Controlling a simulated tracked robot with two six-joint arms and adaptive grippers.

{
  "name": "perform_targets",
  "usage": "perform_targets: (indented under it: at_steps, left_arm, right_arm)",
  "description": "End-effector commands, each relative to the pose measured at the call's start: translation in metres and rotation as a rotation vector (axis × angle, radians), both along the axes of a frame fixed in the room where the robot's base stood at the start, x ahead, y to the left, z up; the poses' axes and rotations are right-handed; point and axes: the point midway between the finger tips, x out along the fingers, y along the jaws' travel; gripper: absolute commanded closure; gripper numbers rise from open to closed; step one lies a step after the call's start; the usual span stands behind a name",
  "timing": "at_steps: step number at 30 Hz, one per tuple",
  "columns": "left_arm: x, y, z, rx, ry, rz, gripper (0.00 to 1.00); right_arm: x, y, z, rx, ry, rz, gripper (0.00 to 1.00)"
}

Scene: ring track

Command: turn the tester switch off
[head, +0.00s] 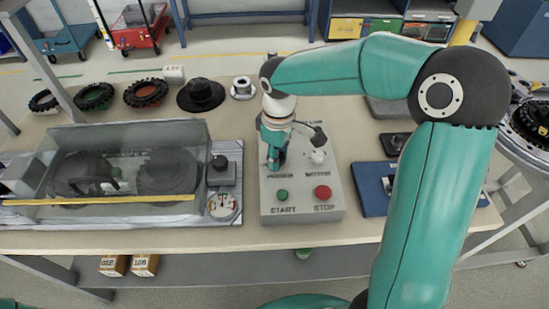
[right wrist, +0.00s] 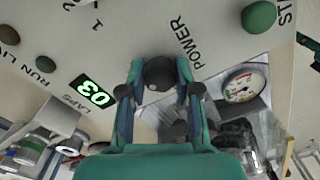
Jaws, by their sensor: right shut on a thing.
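The grey tester control box (head: 303,208) stands on the table at the centre of the head view. It has a green START button (head: 282,196) and a red STOP button (head: 323,192) at its front. My right gripper (head: 275,163) points down at its left side, behind the POWER label. In the right wrist view, my right gripper (right wrist: 157,82) is shut on a dark round power switch knob (right wrist: 160,72) beside the word POWER. The switch's setting cannot be told. A lit green LAPS display (right wrist: 92,92) seems to read 03. My left gripper is not in view.
A clear-covered test rig (head: 130,133) with dark wheels and a dial gauge (head: 223,206) stands left of the box. A blue tray (head: 373,203) lies right, behind my right arm.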

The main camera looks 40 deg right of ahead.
Motion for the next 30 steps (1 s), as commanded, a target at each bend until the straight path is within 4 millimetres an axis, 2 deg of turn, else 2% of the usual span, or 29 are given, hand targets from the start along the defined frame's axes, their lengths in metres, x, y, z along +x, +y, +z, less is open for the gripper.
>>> perform_targets:
  at_steps: [12, 29, 30]
  left_arm:
    - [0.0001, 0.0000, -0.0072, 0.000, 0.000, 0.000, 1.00]
    - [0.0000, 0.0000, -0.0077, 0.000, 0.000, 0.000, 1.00]
    - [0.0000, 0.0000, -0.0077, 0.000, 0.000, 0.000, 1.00]
  right_arm:
    - [0.0031, -0.0030, 0.0029, -0.004, -0.015, -0.233, 1.00]
    - [0.0031, -0.0028, 0.0033, -0.002, -0.014, -0.272, 1.00]
    - [0.0031, -0.0026, 0.0033, -0.002, -0.014, -0.272, 0.66]
